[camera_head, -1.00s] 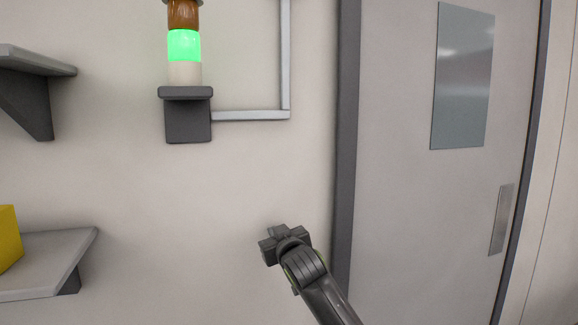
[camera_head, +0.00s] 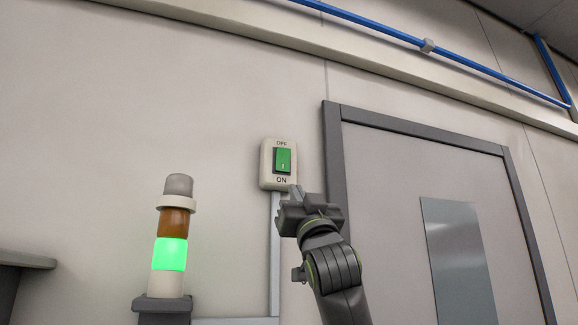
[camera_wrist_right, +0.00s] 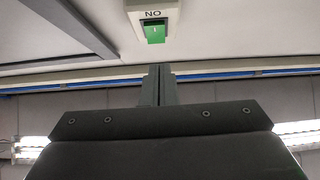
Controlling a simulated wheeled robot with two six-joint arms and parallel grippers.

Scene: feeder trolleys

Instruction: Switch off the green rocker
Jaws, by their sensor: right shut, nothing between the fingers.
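The green rocker (camera_head: 283,161) sits in a pale switch box on the wall, with OFF printed above it and ON below it. It also shows at the top of the right wrist view (camera_wrist_right: 155,33), with the ON label beside it. My right gripper (camera_head: 294,193) is shut and empty, just below the box's lower edge in the head view. In the right wrist view its closed fingers (camera_wrist_right: 159,84) point toward the rocker, with a visible gap between. The signal tower's green section (camera_head: 169,254) is lit. My left gripper is not in view.
A signal tower (camera_head: 173,222) stands on a dark bracket left of the switch. A grey conduit (camera_head: 275,250) runs down from the box. A door frame (camera_head: 335,150) is close on the right. A shelf (camera_head: 25,259) is at the far left.

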